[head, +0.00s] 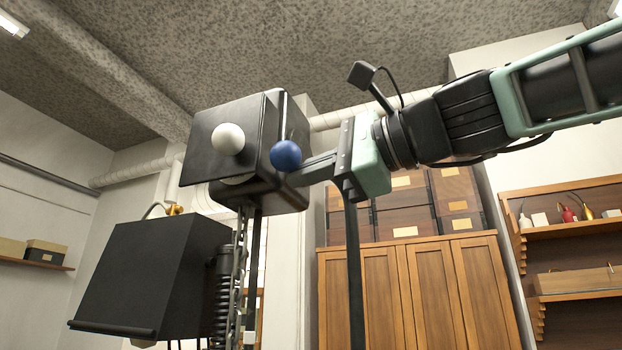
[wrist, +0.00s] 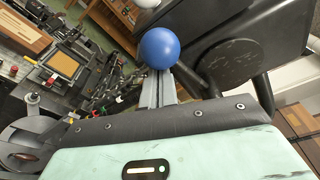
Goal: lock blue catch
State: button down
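The blue catch shows as a round blue knob (head: 286,155) at the right front edge of a black box-shaped housing (head: 196,150). The blue knob also shows in the wrist view (wrist: 159,48), in front of my fingertips. My gripper (head: 303,172) reaches in from the right, its fingers right beside the knob. In the wrist view the grey fingers (wrist: 159,88) lie close together, with no clear gap between them, and look shut. The knob hides their tips, so I cannot tell whether they touch it. The knob's stem is hidden.
A white knob (head: 228,139) sits on the housing's front plate, left of the blue one. A black slanted box (head: 140,275) stands lower left, near a chain and spring. A wooden cabinet (head: 415,295) and shelves (head: 570,235) stand behind at right.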

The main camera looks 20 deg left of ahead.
jog(key=shift+s+r, duration=0.45)
jog(key=shift+r, duration=0.2)
jog(key=shift+a+r, duration=0.1)
notch_tip(320, 180, down, 4)
jog(key=w+b, duration=0.2)
jog(key=w+r+b+v, duration=0.1)
jog(key=b+v, duration=0.3)
jog(key=v, duration=0.5)
jog(key=shift+d+r, duration=0.15)
jog(key=shift+d, duration=0.25)
